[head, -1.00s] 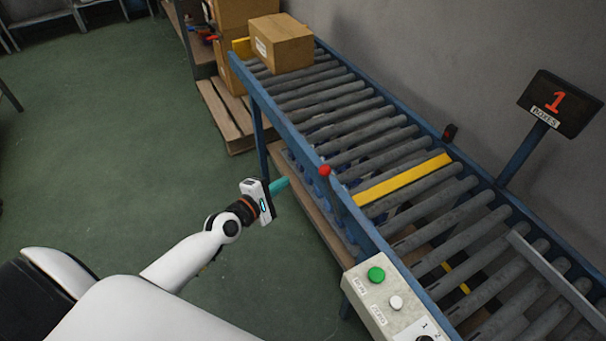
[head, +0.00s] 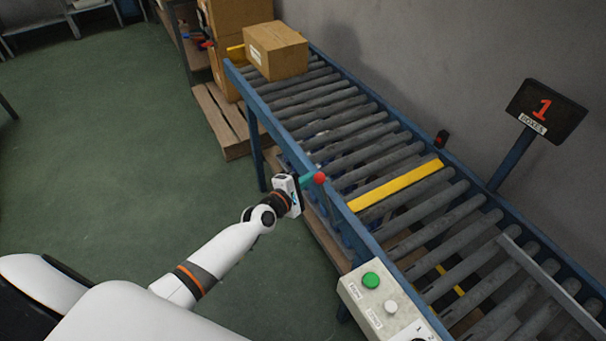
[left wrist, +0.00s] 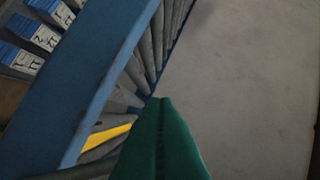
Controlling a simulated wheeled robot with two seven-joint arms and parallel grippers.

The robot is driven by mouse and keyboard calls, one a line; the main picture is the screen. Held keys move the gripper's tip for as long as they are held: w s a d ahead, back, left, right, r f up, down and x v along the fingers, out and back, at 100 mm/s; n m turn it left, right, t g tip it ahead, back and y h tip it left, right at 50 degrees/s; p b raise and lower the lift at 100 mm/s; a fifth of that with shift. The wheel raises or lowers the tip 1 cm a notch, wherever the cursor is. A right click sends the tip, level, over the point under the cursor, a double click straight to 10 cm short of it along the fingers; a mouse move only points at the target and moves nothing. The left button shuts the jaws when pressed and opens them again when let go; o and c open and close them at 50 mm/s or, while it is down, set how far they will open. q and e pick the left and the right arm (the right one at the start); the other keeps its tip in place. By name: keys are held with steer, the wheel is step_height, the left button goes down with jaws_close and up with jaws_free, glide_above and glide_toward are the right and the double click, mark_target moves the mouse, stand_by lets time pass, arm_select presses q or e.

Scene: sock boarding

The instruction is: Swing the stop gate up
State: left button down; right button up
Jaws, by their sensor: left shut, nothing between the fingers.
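The stop gate looks like the yellow bar (head: 397,185), lying low across the rollers. A red knob (head: 319,178) stands at the conveyor's near rail, close to the bar's near end. My left gripper (head: 309,181) is shut and empty, its green fingertips right beside the knob on its left side. I cannot tell whether they touch it. In the left wrist view, the shut green fingers (left wrist: 165,105) point past the blue rail, with part of the yellow bar (left wrist: 105,138) to their left. The knob does not show there. My right gripper is out of view.
A cardboard box (head: 276,50) sits on the far end of the roller conveyor (head: 340,125). A control box with a green button (head: 371,280) is on the near rail. A display reading 1 (head: 545,110) stands on the far side.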

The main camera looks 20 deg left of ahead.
mark_target(316, 177)
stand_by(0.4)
arm_select(q)
steer(key=shift+s+d+r, duration=0.15)
steer(key=shift+d+r, duration=0.1)
steer(key=shift+r, duration=0.05)
steer(key=shift+s+d+r+m, duration=0.1)
steer(key=shift+m, duration=0.3)
steer(key=shift+s+d+r+m+t, duration=0.5)
steer(key=shift+d+r+m, duration=0.1)
steer(key=shift+d, duration=0.05)
steer(key=s+d+m+t+h+b, duration=0.4)
steer(key=s+d+m+b, duration=0.3)
steer(key=d+m, duration=0.6)
steer(key=shift+s+d+m+h, duration=0.25)
steer(key=shift+s+m+h, duration=0.25)
steer(key=shift+s+m, duration=0.85)
steer(key=shift+s+f, duration=0.1)
